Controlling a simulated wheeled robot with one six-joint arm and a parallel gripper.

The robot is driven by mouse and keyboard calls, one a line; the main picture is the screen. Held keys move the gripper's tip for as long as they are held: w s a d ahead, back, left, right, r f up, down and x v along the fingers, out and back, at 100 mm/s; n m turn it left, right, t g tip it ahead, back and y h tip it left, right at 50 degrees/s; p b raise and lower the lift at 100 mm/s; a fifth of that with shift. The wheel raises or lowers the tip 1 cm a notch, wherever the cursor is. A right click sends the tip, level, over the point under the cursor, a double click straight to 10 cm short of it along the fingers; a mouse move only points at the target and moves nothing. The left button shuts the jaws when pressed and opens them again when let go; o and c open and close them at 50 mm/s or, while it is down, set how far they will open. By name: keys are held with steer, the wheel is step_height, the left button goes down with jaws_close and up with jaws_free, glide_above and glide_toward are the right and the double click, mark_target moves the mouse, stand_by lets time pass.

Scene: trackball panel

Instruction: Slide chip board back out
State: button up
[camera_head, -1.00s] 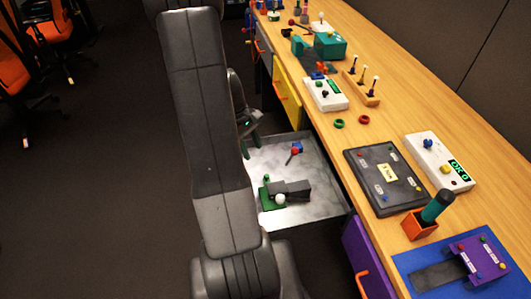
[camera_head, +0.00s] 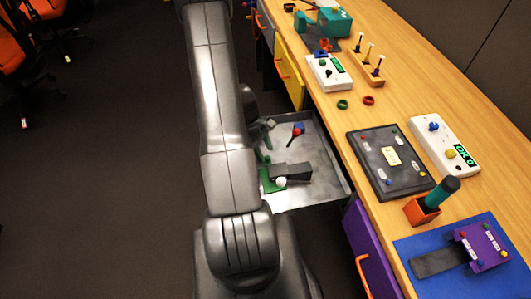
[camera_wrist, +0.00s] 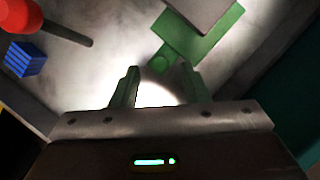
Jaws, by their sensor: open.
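A green board (camera_head: 271,184), which I take for the chip board, lies in the open grey drawer with a dark grey block (camera_head: 292,171) over part of it. In the wrist view the green board (camera_wrist: 208,42) sticks out from under the grey block (camera_wrist: 203,8), with a round green knob (camera_wrist: 160,63) at its near end. My gripper (camera_wrist: 158,69) is open, its two green fingers apart on either side of the knob's place in the picture. Contact cannot be told. A white round thing (camera_head: 281,182) shows beside the board. My arm hides most of the gripper in the head view.
In the drawer (camera_head: 328,160), a red-headed tool (camera_head: 297,131) and a blue block (camera_wrist: 24,60) lie beyond the board. The wooden bench edge runs along the drawer's right. On it are a dark panel (camera_head: 366,174) and a purple box (camera_head: 482,246). Open floor lies left.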

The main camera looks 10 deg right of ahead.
steer(key=shift+x, duration=0.95)
jaws_close()
steer(key=w, duration=1)
steer(key=shift+w+a+f+b, duration=0.15)
steer(key=shift+w+f+b, duration=0.05)
steer(key=shift+w+b, duration=0.15)
steer(key=shift+w+r, duration=0.25)
steer(key=shift+w, duration=0.15)
jaws_free()
